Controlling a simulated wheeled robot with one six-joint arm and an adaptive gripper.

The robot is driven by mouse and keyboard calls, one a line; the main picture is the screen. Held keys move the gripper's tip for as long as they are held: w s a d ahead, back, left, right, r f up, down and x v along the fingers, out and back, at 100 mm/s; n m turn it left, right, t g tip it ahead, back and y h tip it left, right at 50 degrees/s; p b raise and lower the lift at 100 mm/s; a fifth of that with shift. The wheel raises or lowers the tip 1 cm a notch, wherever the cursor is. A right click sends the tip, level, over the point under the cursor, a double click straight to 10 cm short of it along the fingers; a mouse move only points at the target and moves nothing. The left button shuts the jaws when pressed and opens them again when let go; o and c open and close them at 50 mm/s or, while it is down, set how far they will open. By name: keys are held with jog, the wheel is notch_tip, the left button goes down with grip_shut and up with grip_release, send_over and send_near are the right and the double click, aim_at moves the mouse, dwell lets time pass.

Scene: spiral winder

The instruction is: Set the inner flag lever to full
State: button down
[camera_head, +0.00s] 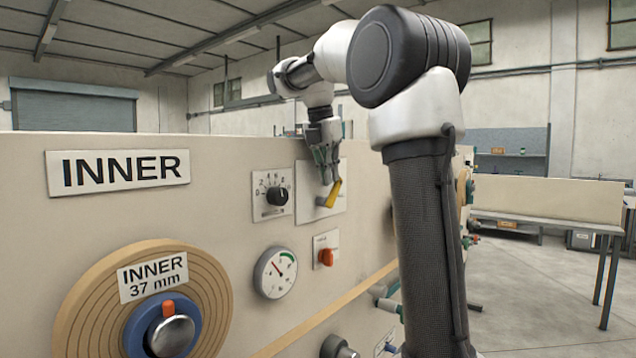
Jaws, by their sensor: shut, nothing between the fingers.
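A yellow lever (329,194) sits on a pale plate (339,212) on the beige machine panel, right of the INNER sign. It slants, with its upper end to the right. My gripper (326,180) is shut and empty, pointing down at the lever's upper end. It overlaps the lever's top in this view; I cannot tell whether they touch. The gripper hides the upper part of the plate, and any position marks there cannot be read.
Left of the plate is a black dial knob (277,196). Below are a round gauge (275,273) and an orange switch (326,257). A brown spool (90,305) marked INNER 37 mm is at lower left. A table (550,224) stands at right, with open floor before it.

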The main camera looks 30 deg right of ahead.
aim_at(341, 179)
jog(key=shift+w+d, duration=0.2)
jog(key=shift+d, duration=0.4)
jog(key=shift+w+d+f+g+y, duration=0.15)
jog(key=shift+w+d+g+y, duration=0.15)
jog(key=shift+d+y, duration=0.45)
jog(key=shift+w+d+f, duration=0.2)
jog(key=shift+d+f, duration=0.1)
jog(key=shift+d, duration=0.25)
jog(key=shift+w+d+f, duration=0.15)
jog(key=shift+d+f, duration=0.15)
jog(key=shift+d, duration=0.25)
jog(key=shift+w+d+f, duration=0.25)
jog(key=shift+d+f, duration=0.4)
jog(key=shift+f, duration=0.2)
notch_tip(341, 179, up, 12)
jog(key=a, duration=0.1)
jog(key=shift+s, duration=0.2)
jog(key=shift+a, duration=0.1)
